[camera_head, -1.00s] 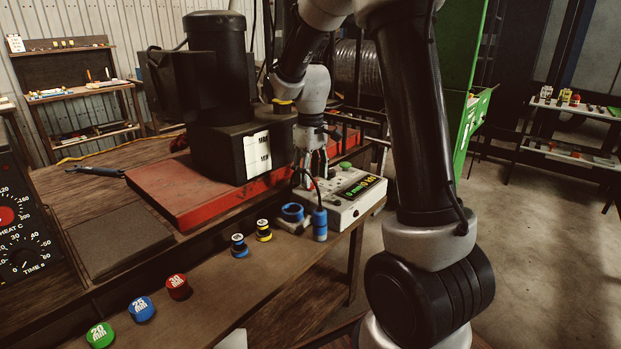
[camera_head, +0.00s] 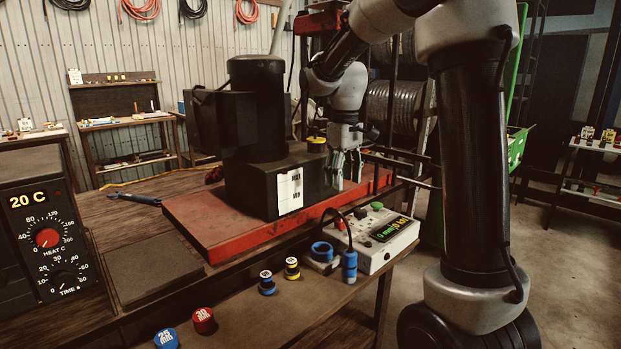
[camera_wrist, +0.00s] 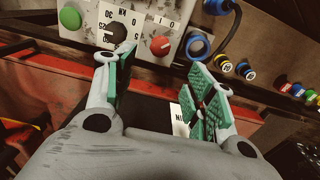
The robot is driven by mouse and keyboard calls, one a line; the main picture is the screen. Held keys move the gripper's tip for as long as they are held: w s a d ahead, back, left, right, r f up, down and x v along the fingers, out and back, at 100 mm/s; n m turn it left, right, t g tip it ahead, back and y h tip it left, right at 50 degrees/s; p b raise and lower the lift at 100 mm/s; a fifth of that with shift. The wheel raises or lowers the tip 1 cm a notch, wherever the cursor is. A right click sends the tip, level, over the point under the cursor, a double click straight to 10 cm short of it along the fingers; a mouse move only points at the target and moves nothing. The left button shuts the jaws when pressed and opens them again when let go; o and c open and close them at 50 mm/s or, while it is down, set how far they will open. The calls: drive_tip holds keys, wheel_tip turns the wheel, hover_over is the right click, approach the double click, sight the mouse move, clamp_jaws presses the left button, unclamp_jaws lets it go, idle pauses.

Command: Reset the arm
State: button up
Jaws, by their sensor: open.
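My gripper (camera_head: 347,167) is open and empty in the head view. It hangs above the red base plate, to the right of the black crimper machine (camera_head: 262,135) and behind the white control box. In the wrist view, my gripper (camera_wrist: 160,85) shows its two green-padded fingers wide apart with nothing between them. Beyond the fingers lies the control box (camera_wrist: 120,20) with a red button (camera_wrist: 162,46), a black knob (camera_wrist: 118,32) and a green button (camera_wrist: 70,18). My arm stands bent at the right.
A blue probe (camera_head: 349,266) and blue ring (camera_head: 321,252) sit by the control box. Blue and yellow small dies (camera_head: 291,267) and coloured caps (camera_head: 203,320) line the bench's front. A heater box (camera_head: 45,235) stands left, reading 20 C. The red base plate (camera_head: 210,240) carries the machine.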

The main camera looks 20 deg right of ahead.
drive_tip(key=s+r+m+t, duration=0.2)
drive_tip(key=s+m+t, duration=0.2)
drive_tip(key=s, duration=2.1)
drive_tip(key=shift+s+d+m, duration=0.2)
drive_tip(key=shift+s+m, duration=0.1)
drive_tip(key=shift+s, duration=0.1)
